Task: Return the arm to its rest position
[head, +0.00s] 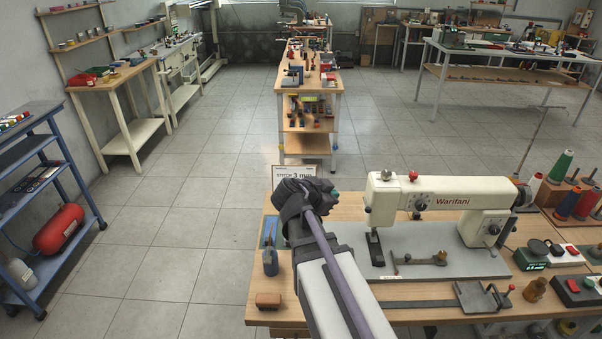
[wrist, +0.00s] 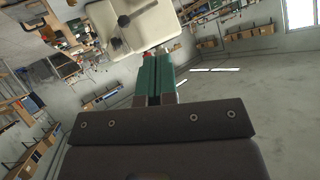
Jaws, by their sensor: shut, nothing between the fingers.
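My arm reaches out over the wooden sewing table (head: 450,317) in the head view, with its dark wrist bent. Little of my gripper (head: 334,196) shows there, only a small green part beside the left end of the sewing machine. In the wrist view my gripper (wrist: 159,66) has its two green fingers together with nothing between them. A cream-coloured machine body (wrist: 130,22) with a dark lever shows just beyond the fingertips; I cannot tell whether they touch it.
The cream sewing machine (head: 440,198) stands on a grey plate right of my arm. A sign (head: 296,172) stands behind my wrist. A small blue bottle (head: 270,262) and a brown block (head: 268,299) are at left. Thread cones (head: 561,166) stand at right.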

